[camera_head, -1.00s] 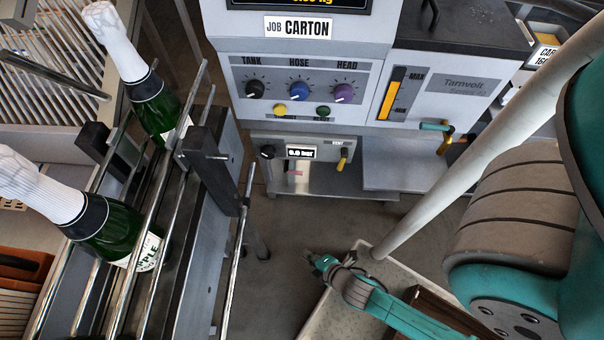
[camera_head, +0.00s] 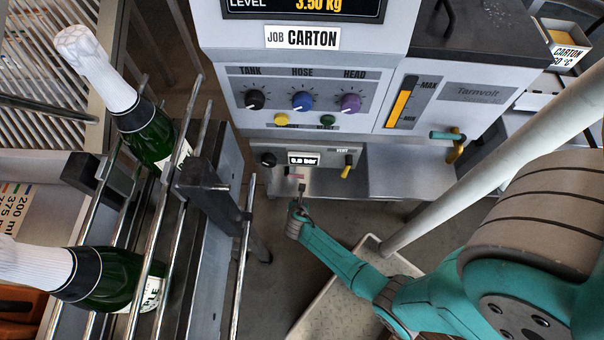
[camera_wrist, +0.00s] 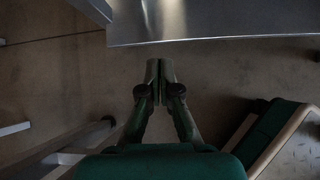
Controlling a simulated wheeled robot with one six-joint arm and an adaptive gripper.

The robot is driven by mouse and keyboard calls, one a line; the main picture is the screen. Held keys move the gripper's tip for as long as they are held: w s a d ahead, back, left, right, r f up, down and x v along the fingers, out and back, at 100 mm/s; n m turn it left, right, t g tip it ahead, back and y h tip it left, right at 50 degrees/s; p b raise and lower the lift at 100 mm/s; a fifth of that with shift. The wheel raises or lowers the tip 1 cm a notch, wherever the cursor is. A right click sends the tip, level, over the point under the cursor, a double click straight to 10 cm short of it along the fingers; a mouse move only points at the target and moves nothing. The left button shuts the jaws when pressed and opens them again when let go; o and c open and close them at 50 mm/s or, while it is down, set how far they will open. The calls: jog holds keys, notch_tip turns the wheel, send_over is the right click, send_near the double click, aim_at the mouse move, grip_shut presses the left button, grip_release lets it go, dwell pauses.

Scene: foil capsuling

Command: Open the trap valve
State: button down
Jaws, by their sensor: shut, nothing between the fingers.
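A small panel with a "0.0 bar" display (camera_head: 304,159) sits low on the front of the grey cabinet. It carries a yellow lever (camera_head: 348,168) on its right, hanging down under a small label, and a black knob (camera_head: 268,159) on its left. Another yellow-handled fitting with a teal grip (camera_head: 449,136) is at the cabinet's lower right. I cannot tell which is the trap valve. My gripper (camera_head: 300,193) is below the panel, left of the yellow lever and apart from it. In the wrist view its fingertips (camera_wrist: 160,66) are together and empty, near a metal shelf edge (camera_wrist: 210,40).
Coloured knobs (camera_head: 301,101) sit above the panel. Green bottles (camera_head: 150,130) lie in a metal rail rack (camera_head: 205,190) on the left. A pale slanted post (camera_head: 440,200) and a tray (camera_head: 335,300) are near my arm. Floor between rack and tray is open.

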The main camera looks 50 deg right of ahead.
aim_at(295, 175)
jog(key=shift+w+d+n, duration=0.3)
jog(key=shift+w+d, duration=0.15)
jog(key=shift+d, duration=0.15)
jog(key=shift+f, duration=0.15)
jog(key=shift+x, duration=4.9)
jog(key=shift+w+d+r, duration=0.15)
jog(key=shift+d+r, duration=0.2)
jog(key=shift+r, duration=0.25)
jog(key=shift+w+d+r, duration=0.2)
jog(key=shift+d+r, duration=0.15)
jog(key=shift+r, duration=0.25)
jog(key=shift+w+d+r, duration=0.15)
jog(key=shift+d+r, duration=0.15)
jog(key=shift+r, duration=0.3)
